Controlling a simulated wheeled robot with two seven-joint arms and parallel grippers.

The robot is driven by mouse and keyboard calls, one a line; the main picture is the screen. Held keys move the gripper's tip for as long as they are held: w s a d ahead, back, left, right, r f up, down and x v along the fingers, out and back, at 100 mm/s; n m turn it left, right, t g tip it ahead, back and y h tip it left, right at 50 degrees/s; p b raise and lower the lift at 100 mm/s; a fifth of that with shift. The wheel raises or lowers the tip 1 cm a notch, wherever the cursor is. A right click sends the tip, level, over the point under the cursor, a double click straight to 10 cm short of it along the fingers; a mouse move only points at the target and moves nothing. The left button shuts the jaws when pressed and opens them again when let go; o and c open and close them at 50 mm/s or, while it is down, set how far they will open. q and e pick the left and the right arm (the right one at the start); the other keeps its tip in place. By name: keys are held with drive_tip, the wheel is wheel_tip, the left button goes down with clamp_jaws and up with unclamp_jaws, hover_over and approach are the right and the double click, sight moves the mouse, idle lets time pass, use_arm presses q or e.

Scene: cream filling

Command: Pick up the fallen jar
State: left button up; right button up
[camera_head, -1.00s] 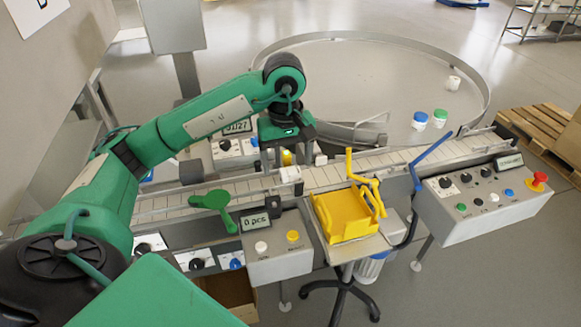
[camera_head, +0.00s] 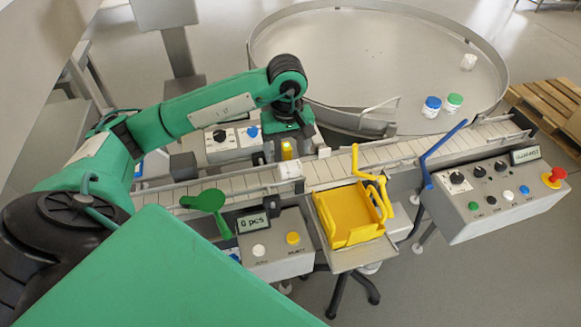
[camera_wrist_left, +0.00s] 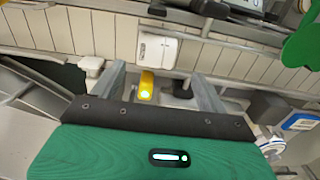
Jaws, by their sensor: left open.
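A small white jar (camera_head: 468,62) near the far right rim of the round turntable (camera_head: 400,62) looks tipped over, though it is too small to be sure. Two upright jars, one blue-lidded (camera_head: 432,107) and one green-lidded (camera_head: 453,104), stand nearer on the turntable. My left gripper (camera_head: 292,152) is open and points down over the back edge of the conveyor, far left of these jars. In the left wrist view my left gripper (camera_wrist_left: 157,72) shows parted fingers with no jar between them. A yellow part (camera_wrist_left: 147,86) lies beyond them. My right gripper is out of view.
The conveyor (camera_head: 340,172) runs in front of the turntable, with a white box (camera_head: 289,171) on its edge. A yellow tray (camera_head: 345,218), a blue lever (camera_head: 432,160), a green paddle (camera_head: 205,201) and control boxes (camera_head: 500,200) stand nearby. The turntable's middle is clear.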

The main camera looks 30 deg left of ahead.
sight(290, 164)
use_arm(q)
drive_tip(key=shift+f, duration=0.85)
drive_tip(key=shift+d+f+p, duration=0.2)
drive_tip(key=shift+f+p, duration=0.05)
drive_tip(key=shift+p, duration=0.25)
wheel_tip(290, 164, down, 3)
drive_tip(key=shift+w+d+f+p, duration=0.1)
drive_tip(key=shift+w+f+p, duration=0.05)
drive_tip(key=shift+p, duration=0.6)
drive_tip(key=shift+f, duration=0.55)
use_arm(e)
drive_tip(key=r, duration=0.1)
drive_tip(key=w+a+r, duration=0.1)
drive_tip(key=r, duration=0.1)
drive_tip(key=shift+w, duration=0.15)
